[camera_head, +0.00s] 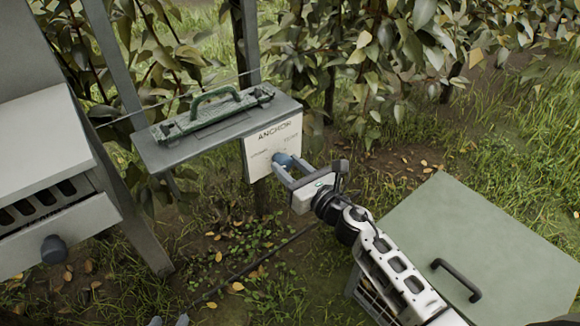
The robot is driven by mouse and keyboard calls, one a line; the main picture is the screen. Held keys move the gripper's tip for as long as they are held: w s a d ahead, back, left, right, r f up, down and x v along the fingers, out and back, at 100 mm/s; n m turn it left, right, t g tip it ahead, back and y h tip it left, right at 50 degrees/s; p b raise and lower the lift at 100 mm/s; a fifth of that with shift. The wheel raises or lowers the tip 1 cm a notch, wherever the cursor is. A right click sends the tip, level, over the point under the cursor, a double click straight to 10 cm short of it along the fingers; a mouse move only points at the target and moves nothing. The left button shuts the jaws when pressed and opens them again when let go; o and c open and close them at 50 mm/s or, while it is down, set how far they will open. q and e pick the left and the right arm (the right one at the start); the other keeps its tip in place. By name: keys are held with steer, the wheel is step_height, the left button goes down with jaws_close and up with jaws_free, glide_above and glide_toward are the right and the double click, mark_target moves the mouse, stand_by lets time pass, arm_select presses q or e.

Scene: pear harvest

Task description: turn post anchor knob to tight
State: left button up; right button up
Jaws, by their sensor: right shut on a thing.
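The anchor knob (281,160) is blue-grey and round. It sits on a pale upright panel (259,164) marked ANCHOR, with smaller words at the left and upper right that are too small to read surely. My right gripper (286,165) reaches in from the lower right and is shut on the knob, its fingers on either side of it. The knob's pointer direction is hidden. Two tips of my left gripper (169,321) show apart at the bottom edge, empty, with the rest out of view.
A grey shelf (222,130) beside the panel bears a green handled tool (212,115). A grey cabinet with a dark-knobbed drawer (60,235) stands left. A green lidded box (480,245) with a black handle stands lower right. Leafy branches hang behind; grass lies between.

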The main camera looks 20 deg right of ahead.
steer(key=m, duration=0.3)
steer(key=shift+d, duration=0.1)
steer(key=m, duration=0.4)
steer(key=shift+p, duration=0.35)
steer(key=m, duration=0.2)
steer(key=shift+m, duration=0.3)
steer(key=m+p, duration=0.1)
steer(key=m, duration=0.3)
steer(key=shift+d+f+m, duration=0.1)
steer(key=shift+m, duration=0.2)
steer(key=m+p, duration=0.1)
steer(key=m, duration=0.2)
steer(key=shift+f+m, duration=0.1)
steer(key=shift+m, duration=0.2)
steer(key=m+p, duration=0.1)
steer(key=m, duration=0.2)
steer(key=shift+m, duration=0.4)
steer(key=shift+f+m+p, duration=0.1)
steer(key=shift+m+p, duration=0.35)
steer(key=shift+m, duration=0.75)
arm_select(q)
steer(key=shift+s+a+r+m+p, duration=0.15)
steer(key=shift+a+r+m, duration=0.1)
steer(key=shift+r, duration=0.25)
steer(key=shift+a+r+m+p, duration=0.15)
steer(key=shift+a+r, duration=0.05)
steer(key=shift+r, duration=0.25)
arm_select(e)
steer(key=shift+f+m, duration=0.1)
steer(key=shift+m, duration=1.3)
